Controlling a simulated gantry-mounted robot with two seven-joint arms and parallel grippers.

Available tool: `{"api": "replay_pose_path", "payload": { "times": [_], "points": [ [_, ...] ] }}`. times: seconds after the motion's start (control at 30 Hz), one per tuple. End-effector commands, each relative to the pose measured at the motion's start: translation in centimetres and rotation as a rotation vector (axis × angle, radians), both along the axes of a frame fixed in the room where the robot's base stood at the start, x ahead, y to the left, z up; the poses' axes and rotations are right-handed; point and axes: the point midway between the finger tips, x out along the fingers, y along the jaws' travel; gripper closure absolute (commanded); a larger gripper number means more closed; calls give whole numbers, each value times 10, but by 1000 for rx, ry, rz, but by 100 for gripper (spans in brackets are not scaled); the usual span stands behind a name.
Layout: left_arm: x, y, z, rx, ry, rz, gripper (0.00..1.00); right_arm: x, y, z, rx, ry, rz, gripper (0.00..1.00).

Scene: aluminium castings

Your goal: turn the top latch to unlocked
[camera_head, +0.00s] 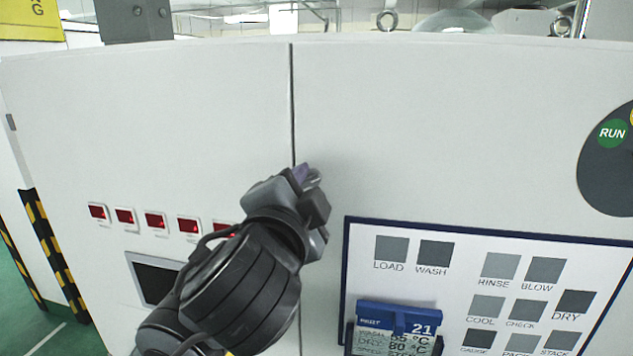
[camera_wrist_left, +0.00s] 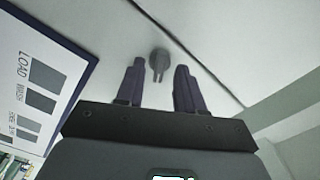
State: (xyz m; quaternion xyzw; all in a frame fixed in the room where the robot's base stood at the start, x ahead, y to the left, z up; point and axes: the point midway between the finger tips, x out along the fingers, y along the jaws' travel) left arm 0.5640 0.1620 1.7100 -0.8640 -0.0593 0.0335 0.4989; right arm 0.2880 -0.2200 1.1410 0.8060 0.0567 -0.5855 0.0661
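A small grey latch (camera_wrist_left: 158,58) with a round hub and a short lever is on the pale cabinet face in the left wrist view. Its lever points down the picture, toward my gripper body. My left gripper (camera_wrist_left: 160,68) is open, with a dark purple finger on each side of the latch and a gap to both. In the head view my left gripper (camera_head: 305,176) is up against the cabinet front beside the vertical door seam (camera_head: 291,105). There the gripper mostly hides the latch. My right gripper is in neither view.
A blue-framed board (camera_head: 346,262) with grey squares and printed labels is right of my gripper. A blue-topped card holder (camera_head: 398,318) stands out at its lower edge. Red indicators (camera_head: 155,221) and a dark screen (camera_head: 155,280) are at left. The upper cabinet front is clear.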

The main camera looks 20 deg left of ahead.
Motion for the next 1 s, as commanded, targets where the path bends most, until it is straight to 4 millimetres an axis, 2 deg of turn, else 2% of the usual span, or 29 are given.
{"api": "replay_pose_path", "payload": {
  "times": [0.37, 0.6, 1.0],
  "points": [
    [2, 2, 0, 0, 1, 3, 64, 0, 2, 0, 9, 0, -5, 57],
    [2, 2, 0, 0, 1, 3, 100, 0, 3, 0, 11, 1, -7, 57],
    [2, 2, -2, -31, -4, 4, 100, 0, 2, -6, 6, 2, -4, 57]
  ]
}}
